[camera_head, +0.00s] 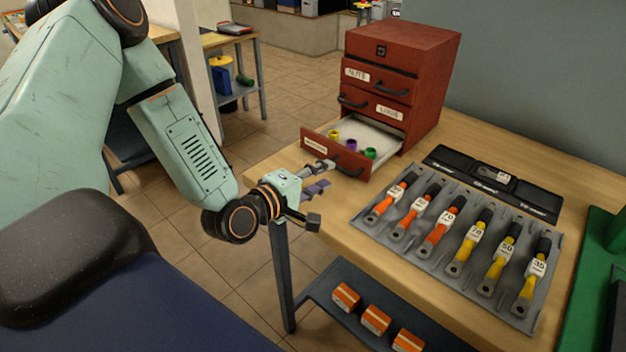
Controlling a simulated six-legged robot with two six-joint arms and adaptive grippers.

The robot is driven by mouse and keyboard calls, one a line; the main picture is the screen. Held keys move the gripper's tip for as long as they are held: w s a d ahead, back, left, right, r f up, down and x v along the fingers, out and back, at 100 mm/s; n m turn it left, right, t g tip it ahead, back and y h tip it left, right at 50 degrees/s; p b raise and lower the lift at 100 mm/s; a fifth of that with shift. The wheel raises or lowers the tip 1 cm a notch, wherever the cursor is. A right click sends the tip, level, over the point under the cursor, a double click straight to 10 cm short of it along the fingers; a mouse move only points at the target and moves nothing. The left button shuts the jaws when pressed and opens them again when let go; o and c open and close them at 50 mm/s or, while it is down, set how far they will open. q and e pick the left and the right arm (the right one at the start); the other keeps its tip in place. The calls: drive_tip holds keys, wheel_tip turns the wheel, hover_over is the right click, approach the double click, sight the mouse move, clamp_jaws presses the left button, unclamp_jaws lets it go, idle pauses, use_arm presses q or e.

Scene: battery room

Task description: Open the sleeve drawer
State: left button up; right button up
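A red drawer cabinet (428,82) stands at the back of the wooden table. Its lowest drawer (316,149) is pulled well out, with a light interior and several small rings, yellow, purple and green, inside. Its label is too small to read. The dark handle (350,173) shows in part on its front; its left end is hidden. My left gripper (315,194) is just in front of and below this drawer front, fingers spread. One finger overlaps the handle's left end in the view; I cannot tell whether it touches. My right gripper is out of view.
A grey tray (408,236) with several orange and yellow handled tools lies right of the drawer. A black case (505,187) lies behind it. Orange boxes (375,320) sit on the shelf below. A green object (590,270) is at the right edge.

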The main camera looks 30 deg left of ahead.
use_arm(q)
drive_tip(key=shift+v, duration=1.3)
